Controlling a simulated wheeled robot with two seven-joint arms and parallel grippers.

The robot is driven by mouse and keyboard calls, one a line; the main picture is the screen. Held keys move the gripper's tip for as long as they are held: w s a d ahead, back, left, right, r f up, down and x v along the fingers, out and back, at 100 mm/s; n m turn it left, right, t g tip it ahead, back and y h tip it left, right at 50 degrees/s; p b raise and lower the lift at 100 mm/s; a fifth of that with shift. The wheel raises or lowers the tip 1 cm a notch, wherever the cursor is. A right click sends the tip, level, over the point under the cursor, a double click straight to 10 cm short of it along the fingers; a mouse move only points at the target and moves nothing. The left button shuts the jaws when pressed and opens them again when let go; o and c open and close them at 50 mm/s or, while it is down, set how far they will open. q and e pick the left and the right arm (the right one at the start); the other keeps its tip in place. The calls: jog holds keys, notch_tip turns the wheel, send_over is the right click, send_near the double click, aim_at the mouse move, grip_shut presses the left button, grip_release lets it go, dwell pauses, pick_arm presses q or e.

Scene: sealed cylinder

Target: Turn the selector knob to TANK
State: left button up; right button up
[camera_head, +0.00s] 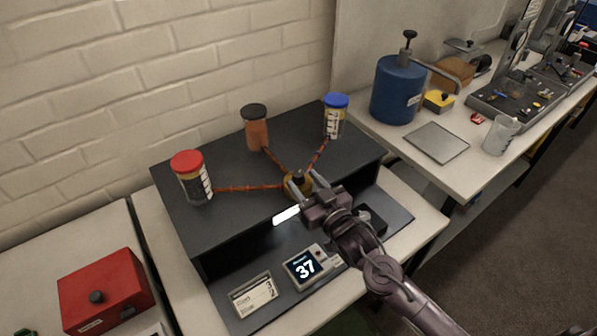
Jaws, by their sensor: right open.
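The selector knob (297,178) is a dark knob on a round yellow-brown base on top of a black bench unit (225,222). Red-orange hoses run from the base to a red-capped jar (191,178), a black-capped orange jar (257,127) and a blue-capped jar (335,116). My right gripper (299,184) is at the knob, with its fingers open beside it. I cannot tell whether the fingers touch the knob. The gripper partly hides the base, and the position labels are too small to read. My left gripper is not in view.
A display reading 37 (305,267) and a label card (255,295) lie on the unit's lower front. A red box (104,291) stands at the left. A blue cylinder (397,91), a grey plate (437,142) and a clear beaker (500,135) stand on the right bench.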

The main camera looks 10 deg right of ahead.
aim_at(301, 180)
jog(key=x, duration=0.2)
jog(key=shift+w+a, duration=0.15)
jog(key=shift+w, duration=0.2)
jog(key=shift+w+a+f, duration=0.1)
jog(key=shift+w, duration=0.15)
jog(key=c, duration=1)
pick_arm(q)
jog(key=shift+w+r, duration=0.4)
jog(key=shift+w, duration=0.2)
pick_arm(e)
jog(key=shift+o, duration=0.2)
